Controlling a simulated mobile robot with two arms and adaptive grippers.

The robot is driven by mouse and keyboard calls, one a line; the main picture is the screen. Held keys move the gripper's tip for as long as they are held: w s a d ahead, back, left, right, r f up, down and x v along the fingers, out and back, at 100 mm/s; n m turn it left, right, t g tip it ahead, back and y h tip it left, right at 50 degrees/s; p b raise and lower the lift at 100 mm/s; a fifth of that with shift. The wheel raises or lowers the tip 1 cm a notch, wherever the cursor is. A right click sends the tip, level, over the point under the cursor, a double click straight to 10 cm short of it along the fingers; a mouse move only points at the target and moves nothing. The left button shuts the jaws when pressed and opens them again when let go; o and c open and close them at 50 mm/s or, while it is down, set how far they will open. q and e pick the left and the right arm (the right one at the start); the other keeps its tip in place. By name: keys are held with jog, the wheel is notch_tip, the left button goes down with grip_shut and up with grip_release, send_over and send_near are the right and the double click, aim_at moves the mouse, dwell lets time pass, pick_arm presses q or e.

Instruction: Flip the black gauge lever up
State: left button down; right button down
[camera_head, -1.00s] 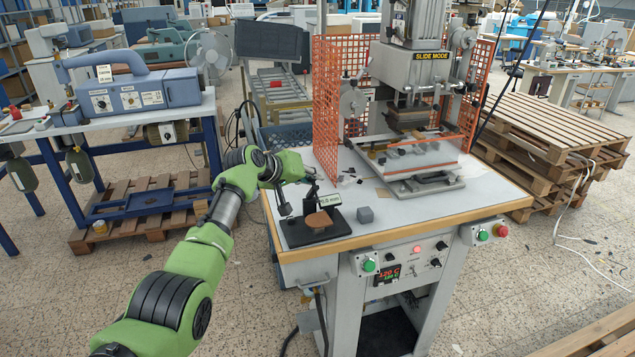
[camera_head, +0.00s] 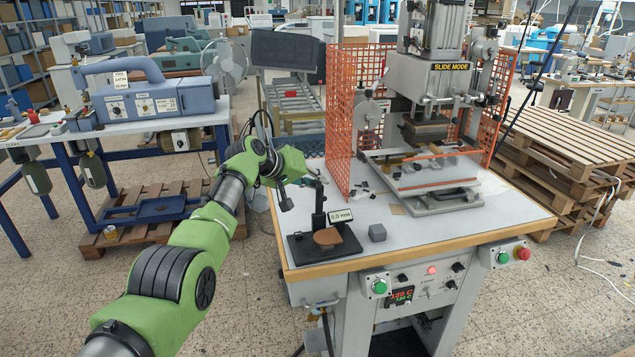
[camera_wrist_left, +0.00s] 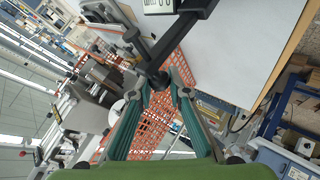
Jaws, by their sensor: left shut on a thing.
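The thickness gauge has a black base (camera_head: 347,247), an upright black post (camera_head: 319,212) and a display (camera_head: 340,216) reading about 0.0 mm. A brown piece (camera_head: 327,237) lies on its base. My left gripper (camera_head: 312,182) is at the top of the post, coming from the left. In the left wrist view its green fingers (camera_wrist_left: 161,90) are shut on the black gauge lever (camera_wrist_left: 152,66), near its end. The lever's exact angle is hard to tell in the head view. My right gripper is not in view.
The stamping press (camera_head: 430,75) and orange mesh guard (camera_head: 345,120) stand behind. Buttons and a temperature display (camera_head: 401,296) are on the table's front.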

pick_arm(q)
jog(key=shift+w+a+f, duration=0.3)
jog(key=shift+w+f, duration=0.05)
jog(key=shift+f, duration=0.1)
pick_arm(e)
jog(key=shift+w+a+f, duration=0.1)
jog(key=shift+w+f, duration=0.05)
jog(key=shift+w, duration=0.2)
pick_arm(q)
jog(key=shift+f, duration=0.1)
jog(key=shift+a+f, duration=0.1)
jog(key=shift+f, duration=0.2)
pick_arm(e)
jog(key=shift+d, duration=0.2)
pick_arm(q)
jog(key=c, duration=2)
grip_release()
jog(key=shift+o, duration=0.2)
jog(key=shift+w+r, duration=0.15)
jog(key=shift+r, duration=0.15)
jog(key=v, duration=1.2)
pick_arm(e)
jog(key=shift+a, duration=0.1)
